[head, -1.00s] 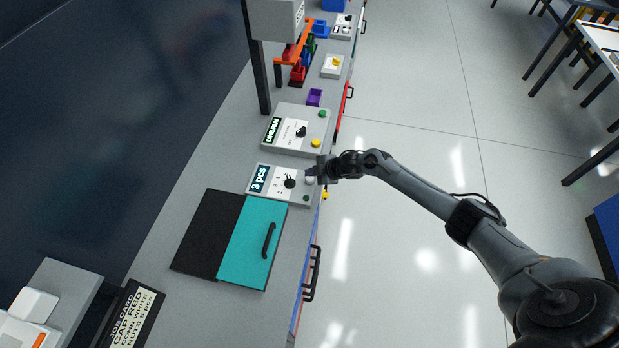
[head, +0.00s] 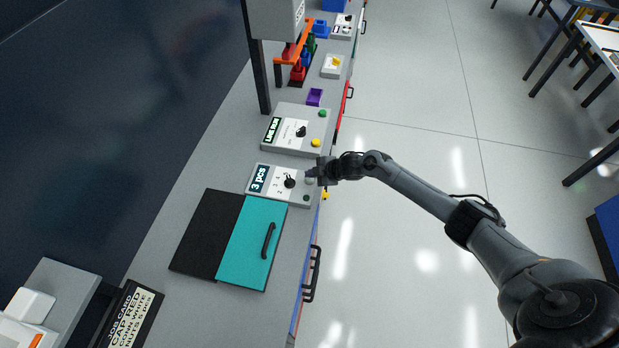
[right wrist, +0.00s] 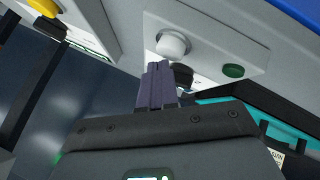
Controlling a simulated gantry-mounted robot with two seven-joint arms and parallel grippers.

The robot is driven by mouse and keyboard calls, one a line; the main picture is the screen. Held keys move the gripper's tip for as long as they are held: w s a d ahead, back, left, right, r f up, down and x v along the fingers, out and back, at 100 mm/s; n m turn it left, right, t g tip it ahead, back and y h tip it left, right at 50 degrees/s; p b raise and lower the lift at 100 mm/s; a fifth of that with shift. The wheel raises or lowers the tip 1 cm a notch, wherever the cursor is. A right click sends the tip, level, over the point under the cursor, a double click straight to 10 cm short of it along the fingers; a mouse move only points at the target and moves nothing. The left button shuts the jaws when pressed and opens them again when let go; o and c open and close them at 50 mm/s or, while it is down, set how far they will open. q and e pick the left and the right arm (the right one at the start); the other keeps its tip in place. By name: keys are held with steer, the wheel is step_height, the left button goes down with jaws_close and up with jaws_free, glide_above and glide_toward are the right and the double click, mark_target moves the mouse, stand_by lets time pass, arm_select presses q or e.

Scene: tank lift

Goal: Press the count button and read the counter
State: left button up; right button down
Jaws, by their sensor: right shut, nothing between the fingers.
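The counter box (head: 263,195) is a light grey panel on the bench. Its display (head: 259,179) reads "3 pcs". It carries a black knob (head: 290,181), a white round button, seen in the right wrist view (right wrist: 172,44), and a dark green button (head: 306,198). My right gripper (head: 312,173) is shut and empty, at the box's right edge beside the white button. In the right wrist view its fingertips (right wrist: 158,68) lie just below the white button; I cannot tell whether they touch it. My left gripper is not in view.
A second panel (head: 270,142) with a knob, a green and a yellow button stands behind the counter box. A teal lid (head: 250,240) with a black handle lies in front. Open floor (head: 400,240) is at the right.

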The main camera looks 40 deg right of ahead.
steer(key=shift+f+b, duration=0.3)
steer(key=shift+f, duration=0.15)
stand_by(0.3)
stand_by(0.3)
steer(key=shift+r+p, duration=0.8)
steer(key=shift+r, duration=0.1)
step_height(320, 180, up, 5)
steer(key=p, duration=0.4)
steer(key=shift+p, duration=0.35)
